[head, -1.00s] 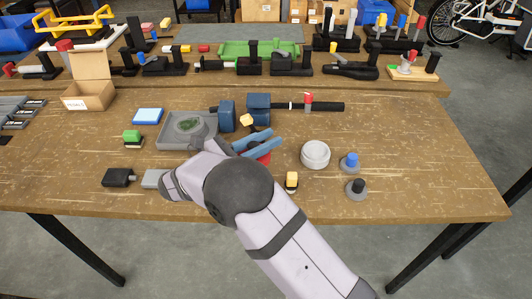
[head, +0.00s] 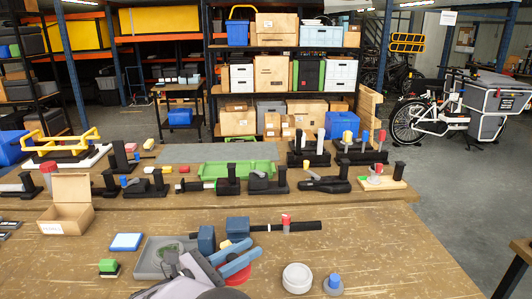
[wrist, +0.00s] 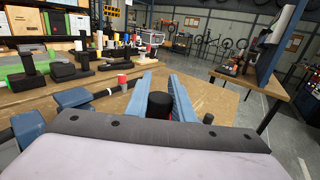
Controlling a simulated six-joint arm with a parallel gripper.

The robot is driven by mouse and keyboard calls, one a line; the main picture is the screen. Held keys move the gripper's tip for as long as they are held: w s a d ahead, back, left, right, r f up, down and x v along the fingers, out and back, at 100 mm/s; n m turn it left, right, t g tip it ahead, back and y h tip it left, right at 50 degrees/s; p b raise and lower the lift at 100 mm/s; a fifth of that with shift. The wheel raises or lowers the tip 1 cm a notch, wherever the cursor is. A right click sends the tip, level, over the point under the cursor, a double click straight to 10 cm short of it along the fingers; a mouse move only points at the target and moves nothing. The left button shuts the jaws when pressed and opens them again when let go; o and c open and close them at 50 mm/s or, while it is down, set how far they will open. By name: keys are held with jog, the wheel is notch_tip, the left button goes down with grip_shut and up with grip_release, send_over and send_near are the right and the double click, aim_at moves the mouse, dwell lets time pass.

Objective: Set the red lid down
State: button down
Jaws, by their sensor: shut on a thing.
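The red lid (head: 238,277) shows as a red patch under the blue fingers in the head view, mostly hidden by them. In the wrist view its black knob (wrist: 160,105) stands between the two fingers, with a sliver of red below. My gripper (head: 237,257) is shut on the lid by this knob; the blue fingers also show in the wrist view (wrist: 162,88). The lid is over the front workbench (head: 390,260), left of a white round pot (head: 297,278). I cannot tell whether the lid touches the bench top.
A grey tray (head: 148,262) is just left of my gripper, and blue blocks on a black bar (head: 262,227) lie just behind. A grey disc with a blue knob (head: 333,285) is right of the pot. Bench at the right is clear. Black fixtures (head: 268,182) line the back.

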jog(key=w+d+r+m+g+h+b, duration=0.1)
jog(key=w+d+b, duration=0.15)
jog(key=d, duration=0.55)
jog(key=w+d+r+m+g+h+b, duration=0.1)
jog(key=w+d+g+b, duration=0.15)
jog(key=d, duration=0.65)
jog(key=w+a+f+n+t+y, duration=0.3)
jog(key=w+a+n+t+y, duration=0.4)
jog(key=w+a+t, duration=0.1)
jog(key=shift+d+f+p, duration=0.15)
jog(key=shift+f+p, duration=0.05)
jog(key=shift+f, duration=2.35)
jog(key=shift+d+f+p, duration=0.1)
jog(key=shift+f+p, duration=0.1)
jog(key=shift+f, duration=2.3)
jog(key=shift+f, duration=0.1)
